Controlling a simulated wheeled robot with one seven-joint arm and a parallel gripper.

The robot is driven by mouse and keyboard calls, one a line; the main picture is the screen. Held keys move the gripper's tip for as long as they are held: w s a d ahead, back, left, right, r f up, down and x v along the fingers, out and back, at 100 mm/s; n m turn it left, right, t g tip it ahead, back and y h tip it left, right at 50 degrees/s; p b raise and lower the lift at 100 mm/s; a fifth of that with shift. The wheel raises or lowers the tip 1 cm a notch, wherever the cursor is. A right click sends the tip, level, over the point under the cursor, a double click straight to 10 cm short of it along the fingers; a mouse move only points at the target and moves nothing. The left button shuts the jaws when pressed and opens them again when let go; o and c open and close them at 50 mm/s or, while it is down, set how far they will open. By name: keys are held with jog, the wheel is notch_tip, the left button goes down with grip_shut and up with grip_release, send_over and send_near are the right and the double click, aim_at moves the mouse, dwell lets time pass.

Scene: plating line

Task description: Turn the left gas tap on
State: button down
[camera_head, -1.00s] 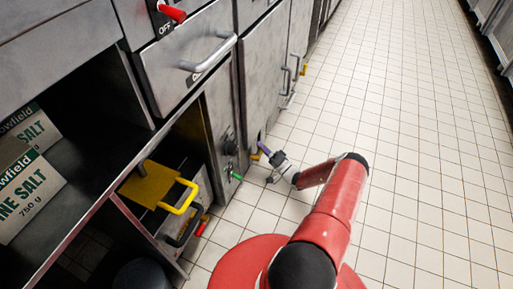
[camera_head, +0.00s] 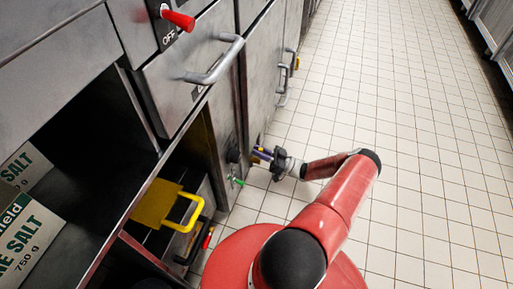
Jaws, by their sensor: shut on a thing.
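My gripper (camera_head: 272,156) is at the end of my red arm, low beside the steel cabinet front. It is shut on a small purple-handled tap (camera_head: 262,153), which it partly covers. A bit of yellow shows right beside that handle. A green-handled tap (camera_head: 238,182) sticks out lower and to the left, apart from the gripper. No label shows which is the left gas tap, and the picture is too small to tell how far the purple handle is turned.
A red lever (camera_head: 178,19) with an OFF plate is at the top. A drawer handle (camera_head: 217,62) sticks out above. A yellow handle (camera_head: 186,211) stands by the open shelf, which holds salt boxes (camera_head: 26,235). The tiled floor (camera_head: 420,150) to the right is clear.

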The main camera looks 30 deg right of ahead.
jog(key=shift+s+a+n+g+y, duration=0.2)
jog(key=shift+n+g, duration=0.15)
jog(key=shift+n, duration=0.45)
jog(key=shift+s+a+n+g+y, duration=0.1)
jog(key=shift+a+n+g+y, duration=0.2)
jog(key=shift+n, duration=0.5)
jog(key=shift+d+g, duration=0.1)
jog(key=shift+g, duration=0.15)
jog(key=c, duration=1.3)
grip_release()
jog(key=shift+c, duration=0.2)
jog(key=s+d+f+b, duration=0.1)
jog(key=s+d+f, duration=0.1)
jog(key=s+d, duration=0.9)
jog(key=shift+d+b, duration=0.35)
jog(key=shift+d, duration=0.5)
jog(key=shift+w+r, duration=0.1)
